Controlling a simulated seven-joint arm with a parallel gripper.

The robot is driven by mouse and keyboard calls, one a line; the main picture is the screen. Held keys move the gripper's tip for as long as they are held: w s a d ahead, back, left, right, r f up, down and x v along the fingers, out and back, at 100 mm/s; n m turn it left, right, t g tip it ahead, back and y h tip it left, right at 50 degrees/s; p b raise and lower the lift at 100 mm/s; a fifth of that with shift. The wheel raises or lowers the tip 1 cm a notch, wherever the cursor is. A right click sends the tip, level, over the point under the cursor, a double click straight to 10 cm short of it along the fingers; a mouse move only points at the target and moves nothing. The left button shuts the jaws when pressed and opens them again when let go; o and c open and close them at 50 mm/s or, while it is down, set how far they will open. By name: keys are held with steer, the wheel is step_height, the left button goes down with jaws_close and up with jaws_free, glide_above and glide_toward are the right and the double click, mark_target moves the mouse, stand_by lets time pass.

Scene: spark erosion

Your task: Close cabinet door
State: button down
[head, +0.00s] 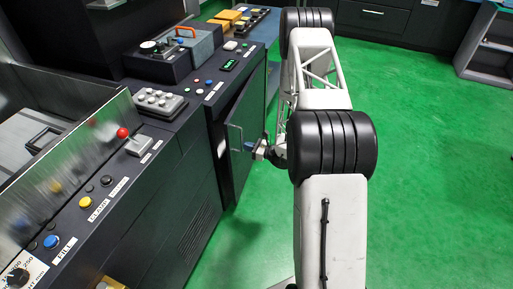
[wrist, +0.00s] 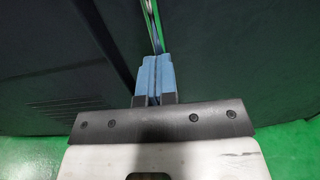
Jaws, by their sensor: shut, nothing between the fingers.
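The dark cabinet door (head: 247,112) stands ajar on the front of the machine in the head view, with a thin silver handle (head: 229,140) near its near edge. My gripper (head: 250,147) is at the door's outer side, close to the handle. In the wrist view, its blue fingers (wrist: 154,76) are pressed together with nothing held. They point between a vented dark panel (wrist: 60,90) on the left and the dark door (wrist: 235,60) on the right. A thin light strip shows just beyond the fingertips. I cannot tell whether the fingers touch the door.
The control console (head: 150,140) runs along the left, with buttons, a red-knobbed lever (head: 123,133) and a grey keypad (head: 159,102). Open green floor (head: 425,150) lies to the right. Grey shelving (head: 487,50) and dark cabinets (head: 375,18) stand at the back.

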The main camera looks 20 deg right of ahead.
mark_target(233, 143)
steer(key=x, duration=0.5)
steer(key=shift+s+a, duration=0.25)
steer(key=shift+a, duration=0.25)
steer(key=shift+r+x, duration=0.2)
steer(key=shift+x, duration=0.8)
steer(key=shift+s, duration=0.1)
steer(key=s+a+v, duration=0.1)
steer(key=v, duration=1.4)
steer(key=shift+s+a+f, duration=0.2)
steer(key=shift+s, duration=0.35)
steer(key=shift+r, duration=0.1)
